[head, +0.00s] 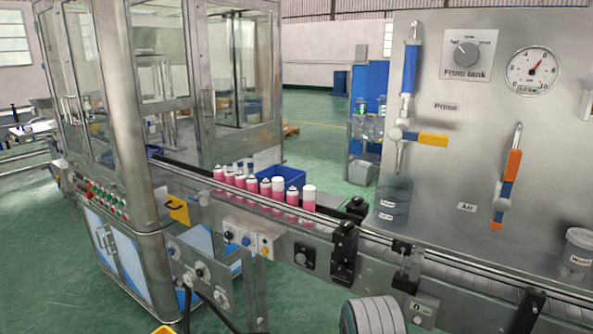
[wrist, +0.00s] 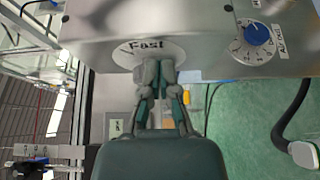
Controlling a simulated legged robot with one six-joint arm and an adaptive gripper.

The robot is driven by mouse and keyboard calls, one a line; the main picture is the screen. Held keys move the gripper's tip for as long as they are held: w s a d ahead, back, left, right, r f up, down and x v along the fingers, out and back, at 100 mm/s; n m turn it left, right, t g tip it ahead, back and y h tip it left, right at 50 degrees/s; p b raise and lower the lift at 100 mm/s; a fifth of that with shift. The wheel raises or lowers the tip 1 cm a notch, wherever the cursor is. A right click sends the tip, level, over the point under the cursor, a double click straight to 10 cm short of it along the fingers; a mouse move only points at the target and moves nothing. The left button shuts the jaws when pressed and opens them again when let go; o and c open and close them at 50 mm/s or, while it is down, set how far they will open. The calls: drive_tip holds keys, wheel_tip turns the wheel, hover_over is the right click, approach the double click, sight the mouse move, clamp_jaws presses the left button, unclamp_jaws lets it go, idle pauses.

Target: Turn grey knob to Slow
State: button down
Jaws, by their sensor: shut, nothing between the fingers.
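In the wrist view a round pale dial plate (wrist: 128,52) marked "Fast" sits on a metal panel. My gripper (wrist: 158,72) is shut, with its fingertips at the plate's lower edge, just below and right of the word. The fingers cover part of the plate. I cannot make out the grey knob or a "Slow" mark there, and I cannot tell whether the fingertips touch anything. My gripper does not show in the head view. That view shows a grey knob (head: 466,54) on a plate labelled "From tank", on the upright panel at right.
A blue knob (wrist: 257,34) with a numbered dial is right of my gripper. In the head view, pink-and-white cans (head: 265,190) stand in a row on the conveyor (head: 380,236). A glazed machine (head: 170,110) stands at left. Green floor is open behind the conveyor.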

drive_tip(key=shift+w+d+r, duration=0.1)
drive_tip(key=shift+w+d, duration=0.05)
drive_tip(key=shift+w, duration=0.05)
idle(0.3)
drive_tip(key=shift+r, duration=1)
idle(0.3)
drive_tip(key=w+a, duration=0.2)
drive_tip(key=a, duration=0.3)
drive_tip(key=shift+w+a, duration=0.25)
drive_tip(key=shift+w, duration=0.15)
idle(0.4)
drive_tip(key=shift+r, duration=0.1)
